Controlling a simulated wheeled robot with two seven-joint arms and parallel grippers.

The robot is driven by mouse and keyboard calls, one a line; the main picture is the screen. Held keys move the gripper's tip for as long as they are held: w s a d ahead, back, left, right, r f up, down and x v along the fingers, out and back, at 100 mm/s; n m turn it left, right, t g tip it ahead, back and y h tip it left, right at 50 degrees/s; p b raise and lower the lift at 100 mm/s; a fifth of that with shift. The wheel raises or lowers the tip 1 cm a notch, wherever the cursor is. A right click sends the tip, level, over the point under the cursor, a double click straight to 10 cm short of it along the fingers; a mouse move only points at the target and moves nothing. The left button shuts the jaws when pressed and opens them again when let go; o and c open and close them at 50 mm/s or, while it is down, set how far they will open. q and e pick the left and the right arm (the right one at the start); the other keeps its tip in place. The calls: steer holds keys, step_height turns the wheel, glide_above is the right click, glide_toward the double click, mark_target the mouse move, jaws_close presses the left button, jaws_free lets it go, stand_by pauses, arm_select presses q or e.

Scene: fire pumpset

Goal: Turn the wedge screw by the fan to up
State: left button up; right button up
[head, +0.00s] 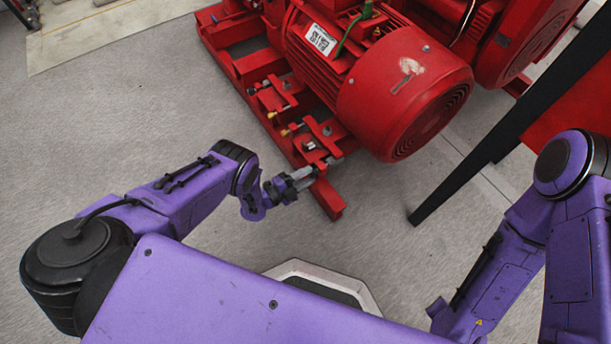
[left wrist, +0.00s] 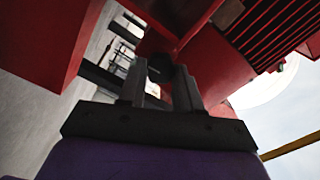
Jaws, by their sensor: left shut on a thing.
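The red motor (head: 385,95) with its round fan cover (head: 430,120) sits on the red base frame (head: 328,197). My left gripper (head: 318,170) is at the frame's near end, below the fan cover. In the left wrist view its two fingers (left wrist: 160,88) are shut on the dark wedge screw (left wrist: 160,68), whose head shows between the fingertips. The screw is mostly hidden by the gripper in the head view. Its exact turn angle cannot be told. My right gripper is out of view; only my right arm shows.
Other bolts and brackets (head: 272,100) line the frame left of the motor. A dark slanted leg (head: 470,165) stands on the floor to the right. Grey floor (head: 130,110) is clear to the left of the frame.

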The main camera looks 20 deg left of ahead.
arm_select(q)
steer(key=o, duration=1)
steer(key=shift+o, duration=0.2)
steer(key=p+v, duration=0.4)
steer(key=v, duration=0.6)
steer(key=shift+s+a, duration=0.2)
steer(key=shift+a, duration=0.05)
